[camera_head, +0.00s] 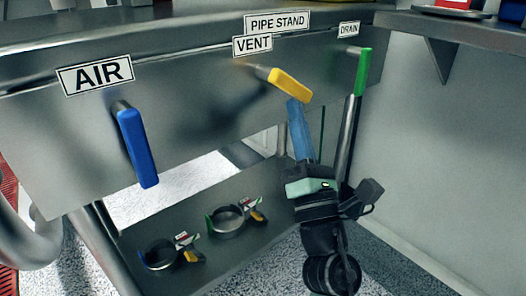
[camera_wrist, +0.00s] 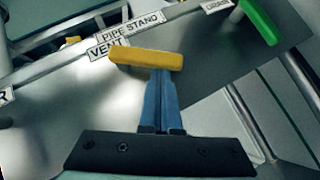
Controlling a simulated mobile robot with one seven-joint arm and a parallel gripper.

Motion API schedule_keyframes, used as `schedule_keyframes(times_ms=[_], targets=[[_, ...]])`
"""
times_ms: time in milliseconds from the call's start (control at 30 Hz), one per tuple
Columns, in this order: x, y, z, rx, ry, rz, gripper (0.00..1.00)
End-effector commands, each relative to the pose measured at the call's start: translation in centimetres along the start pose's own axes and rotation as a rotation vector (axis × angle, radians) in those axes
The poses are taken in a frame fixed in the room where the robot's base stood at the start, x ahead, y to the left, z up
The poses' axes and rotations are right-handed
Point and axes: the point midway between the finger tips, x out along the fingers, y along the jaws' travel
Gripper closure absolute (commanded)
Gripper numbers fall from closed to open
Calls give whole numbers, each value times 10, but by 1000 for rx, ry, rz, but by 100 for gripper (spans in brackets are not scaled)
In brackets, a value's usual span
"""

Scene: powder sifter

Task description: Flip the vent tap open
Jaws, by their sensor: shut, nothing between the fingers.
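The vent tap has a yellow handle (camera_head: 290,85) under the VENT label (camera_head: 252,44) on the steel panel. In the head view the handle points right and slightly down from its stem. It also shows in the wrist view as a yellow bar (camera_wrist: 146,59), lying nearly level. My gripper (camera_head: 294,103) has blue fingers, shut together and empty. Its fingertips are just below the yellow handle; in the wrist view the tips (camera_wrist: 161,72) meet the handle's lower edge. I cannot tell whether they touch it.
A blue AIR handle (camera_head: 138,148) hangs down at the left. A green DRAIN handle (camera_head: 363,72) hangs at the right above a pipe (camera_head: 347,140). Two ring clamps (camera_head: 159,255) (camera_head: 228,220) lie on the lower shelf (camera_head: 215,262). A wall (camera_head: 450,150) stands at the right.

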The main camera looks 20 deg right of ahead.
Motion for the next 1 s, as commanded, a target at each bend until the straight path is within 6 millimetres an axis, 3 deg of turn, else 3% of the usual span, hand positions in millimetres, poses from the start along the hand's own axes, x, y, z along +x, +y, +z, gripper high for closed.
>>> schedule_keyframes(times_ms=[500, 1000], targets=[[22, -12, 22, -42, -1, 40, 100], [28, -13, 28, -41, -1, 40, 100]])
